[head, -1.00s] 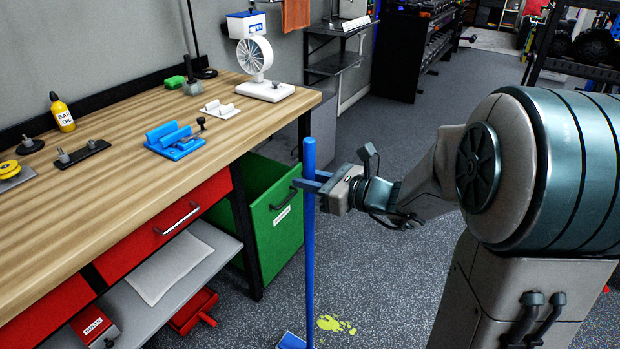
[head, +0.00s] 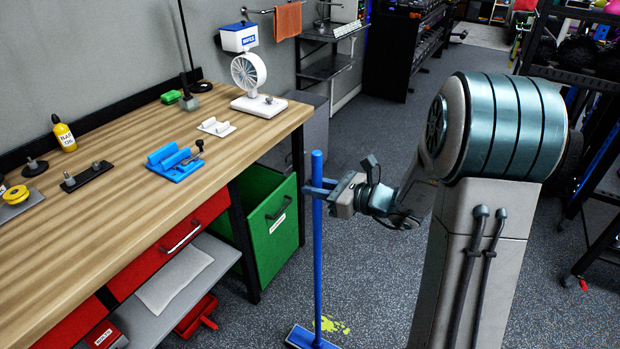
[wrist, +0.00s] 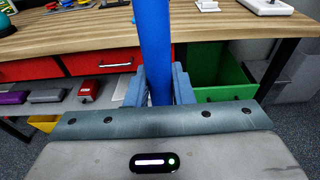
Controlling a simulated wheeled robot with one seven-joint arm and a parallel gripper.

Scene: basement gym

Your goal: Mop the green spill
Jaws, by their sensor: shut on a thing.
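My gripper (head: 318,188) is shut on the blue handle of the mop (head: 318,245) in the head view. The handle stands nearly upright, and its blue head (head: 308,339) is on the floor at the bottom of the picture. In the wrist view the handle (wrist: 155,45) runs between my two fingers (wrist: 158,88). The yellow-green spill (head: 328,325) lies on the floor right at the mop, partly hidden behind the handle and head. I cannot tell how much of it the head covers.
A wooden workbench (head: 110,200) with red drawers stands at the left. A green bin (head: 275,235) is under its right end, close to the mop. A red dustpan-like thing (head: 197,318) lies near the lower shelf. A black rack (head: 600,170) stands at the right.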

